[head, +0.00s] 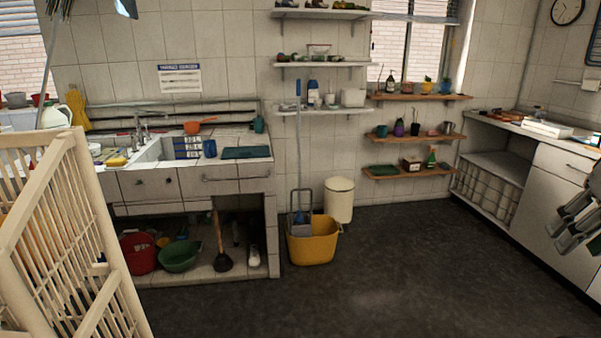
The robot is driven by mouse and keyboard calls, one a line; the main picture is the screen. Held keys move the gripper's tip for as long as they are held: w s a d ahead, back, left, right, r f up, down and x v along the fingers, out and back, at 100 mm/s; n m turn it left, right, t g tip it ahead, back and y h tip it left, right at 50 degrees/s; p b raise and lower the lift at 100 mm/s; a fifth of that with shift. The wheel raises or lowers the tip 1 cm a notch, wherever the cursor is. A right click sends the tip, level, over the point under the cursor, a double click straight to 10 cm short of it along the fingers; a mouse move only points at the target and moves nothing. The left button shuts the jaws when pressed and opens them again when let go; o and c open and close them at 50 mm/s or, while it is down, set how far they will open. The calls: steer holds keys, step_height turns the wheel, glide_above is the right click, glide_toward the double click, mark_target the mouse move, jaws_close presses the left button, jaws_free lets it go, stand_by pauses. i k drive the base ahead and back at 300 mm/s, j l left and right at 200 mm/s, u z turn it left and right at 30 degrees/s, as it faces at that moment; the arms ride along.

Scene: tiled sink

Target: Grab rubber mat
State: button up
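A flat, dark teal mat (246,153), which looks like the rubber mat, lies on the tiled counter to the right of the sink basin. Its front edge is near the counter's front edge. My gripper (566,226) shows in part at the right edge of the head view, grey and far from the mat. It hangs in front of the white cabinet, and I see nothing held in it. The gap between its fingers is not clear.
A yellow mop bucket (313,240) and a cream bin (339,200) stand right of the sink unit. A cream wooden rack (75,235) blocks the left foreground. A blue cup (210,148) stands left of the mat. The dark floor is clear in the middle.

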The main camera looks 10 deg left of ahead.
mark_target(254, 152)
steer(key=i+j+u, duration=0.1)
steer(key=i+u, duration=0.2)
steer(key=i, duration=0.3)
steer(key=i+l+u, duration=0.1)
steer(key=i+u, duration=0.15)
steer(key=i, duration=0.35)
steer(key=i+u, duration=0.2)
steer(key=i, duration=0.5)
steer(key=i+u, duration=0.2)
steer(key=i, duration=0.55)
steer(key=i+l+u, duration=0.2)
steer(key=i, duration=0.5)
